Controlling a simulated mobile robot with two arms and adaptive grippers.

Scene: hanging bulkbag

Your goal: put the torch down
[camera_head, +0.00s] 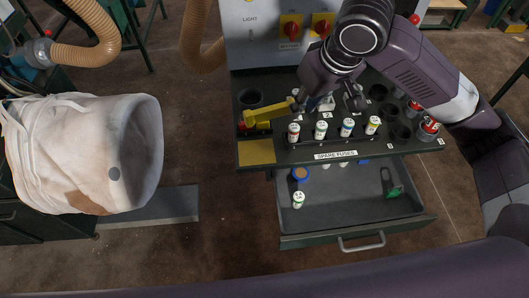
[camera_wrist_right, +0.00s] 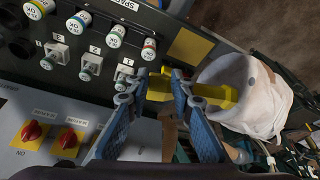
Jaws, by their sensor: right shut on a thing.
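The yellow torch (camera_head: 272,110) is held level or slightly tilted above the left part of the dark fuse panel. My right gripper (camera_head: 307,101) is shut on it; the gripper is partly hidden by my own arm in the head view. In the right wrist view the torch (camera_wrist_right: 214,95) passes between the two blue fingers (camera_wrist_right: 155,88) and sticks out to the right. A flat yellow square (camera_head: 256,153) is at the panel's front left corner, just below the torch's end; it is bare in the right wrist view (camera_wrist_right: 190,47). My left gripper is not in view.
A row of fuses (camera_head: 321,130) stands right of the yellow square. An open drawer (camera_head: 345,205) below holds a blue-rimmed round item (camera_head: 299,174), a loose fuse (camera_head: 298,200) and a green item (camera_head: 394,185). A white bulk bag (camera_head: 60,155) hangs at left. Red switches (camera_head: 291,29) are behind.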

